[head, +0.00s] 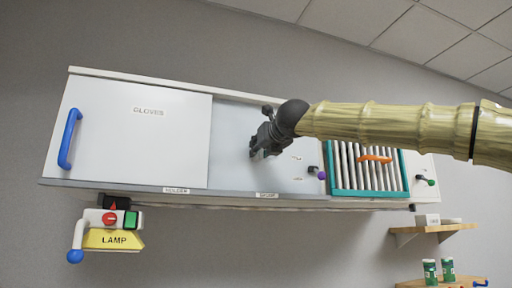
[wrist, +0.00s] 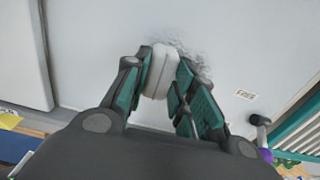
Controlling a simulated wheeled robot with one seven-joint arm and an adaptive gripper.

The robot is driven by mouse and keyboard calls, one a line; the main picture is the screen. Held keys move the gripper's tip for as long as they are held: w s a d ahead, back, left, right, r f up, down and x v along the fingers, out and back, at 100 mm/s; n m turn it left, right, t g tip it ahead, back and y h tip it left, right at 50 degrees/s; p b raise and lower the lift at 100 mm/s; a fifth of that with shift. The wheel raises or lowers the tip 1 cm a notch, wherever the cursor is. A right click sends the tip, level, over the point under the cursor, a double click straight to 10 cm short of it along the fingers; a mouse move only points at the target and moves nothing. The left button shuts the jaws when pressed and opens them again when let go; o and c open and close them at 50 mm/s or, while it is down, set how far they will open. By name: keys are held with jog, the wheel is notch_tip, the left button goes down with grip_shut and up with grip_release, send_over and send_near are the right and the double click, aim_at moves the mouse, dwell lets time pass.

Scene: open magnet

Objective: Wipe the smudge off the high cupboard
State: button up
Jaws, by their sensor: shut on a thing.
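The high cupboard (head: 225,150) hangs on the wall, with a pale middle panel that my gripper (head: 258,150) covers in part. In the wrist view my gripper (wrist: 168,88) is shut on a pale grey-white block (wrist: 158,72), between its teal-padded fingers. A grey, speckled smudge (wrist: 196,58) shows on the white panel just beyond and to the right of the block. The block is at or very close to the panel; I cannot tell whether it touches. In the head view the smudge and block cannot be made out behind my gripper.
Left is a GLOVES door (head: 140,130) with a blue handle (head: 69,138). Right are a purple-ended knob (head: 321,175) and a teal-framed slatted panel (head: 368,168) with an orange handle (head: 375,158).

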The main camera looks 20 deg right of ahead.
jog(key=shift+d+p, duration=1.55)
jog(key=shift+d, duration=2.85)
jog(key=shift+a+r+b, duration=0.2)
jog(key=shift+a+b, duration=0.35)
jog(key=shift+a, duration=2.2)
jog(key=shift+a+r+b, duration=0.2)
jog(key=shift+a+b, duration=0.35)
jog(key=shift+a, duration=2.2)
jog(key=shift+a+r, duration=0.1)
jog(key=shift+a, duration=0.1)
jog(key=shift+r+p, duration=0.4)
jog(key=shift+p, duration=0.05)
jog(key=shift+w+d+p, duration=0.1)
jog(key=shift+d+p, duration=0.25)
jog(key=shift+d, duration=1.65)
jog(key=shift+d, duration=0.1)
jog(key=shift+w+d+p, duration=0.1)
jog(key=shift+d+p, duration=0.5)
jog(key=shift+d, duration=1.15)
jog(key=shift+d, duration=0.15)
